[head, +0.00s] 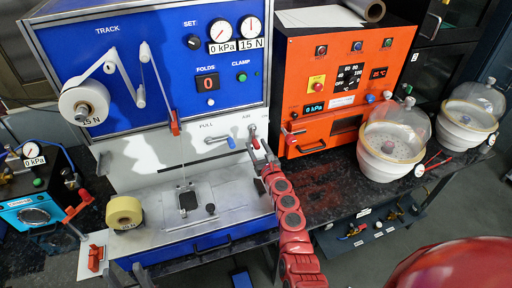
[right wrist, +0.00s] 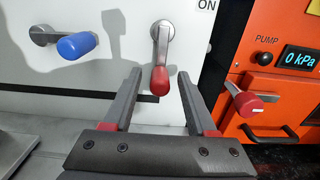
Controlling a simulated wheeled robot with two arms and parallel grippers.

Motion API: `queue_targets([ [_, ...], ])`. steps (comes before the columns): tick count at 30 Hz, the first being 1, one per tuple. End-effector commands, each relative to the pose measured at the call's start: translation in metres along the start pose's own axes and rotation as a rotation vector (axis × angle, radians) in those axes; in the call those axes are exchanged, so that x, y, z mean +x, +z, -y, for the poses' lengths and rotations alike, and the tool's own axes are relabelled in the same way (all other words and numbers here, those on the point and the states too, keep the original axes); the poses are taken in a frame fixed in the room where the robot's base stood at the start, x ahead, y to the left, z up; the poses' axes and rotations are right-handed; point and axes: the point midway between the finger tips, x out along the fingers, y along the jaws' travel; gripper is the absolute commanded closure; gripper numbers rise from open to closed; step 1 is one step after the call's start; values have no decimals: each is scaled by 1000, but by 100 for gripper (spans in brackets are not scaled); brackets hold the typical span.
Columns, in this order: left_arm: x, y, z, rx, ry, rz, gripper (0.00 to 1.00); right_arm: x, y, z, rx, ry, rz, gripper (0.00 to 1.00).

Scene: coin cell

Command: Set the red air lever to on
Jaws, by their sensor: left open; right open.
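The red air lever (right wrist: 160,78) has a metal arm and a red grip on the white panel. It hangs straight down from its pivot in the right wrist view, with an "ON" label (right wrist: 207,5) up to its right. In the head view the lever (head: 254,139) is partly hidden behind my right gripper (head: 263,160). My right gripper (right wrist: 157,75) is open, its two fingers on either side of the red grip, with visible space at both sides. I cannot tell whether the fingertips reach the panel. My left gripper (head: 131,273) is open and empty at the bottom left edge.
A blue-handled lever (right wrist: 77,45) sits left of the air lever. The orange box (right wrist: 275,100) with a red-capped lever (right wrist: 247,103) stands close on the right.

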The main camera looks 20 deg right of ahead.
Motion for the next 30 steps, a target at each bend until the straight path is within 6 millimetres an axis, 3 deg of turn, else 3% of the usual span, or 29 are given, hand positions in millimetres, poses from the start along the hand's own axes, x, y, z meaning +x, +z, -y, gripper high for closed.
queue_targets([
  [6,-5,1,0,0,0,0,50,12,0,0,0,-2,-1,43],
  [14,-5,1,0,0,0,0,50,12,0,0,0,-2,-1,43],
  [23,-5,1,0,0,0,0,50,12,0,0,0,-1,-1,97],
  [30,-5,1,0,0,0,0,50,12,0,0,-1,-1,-1,100],
])
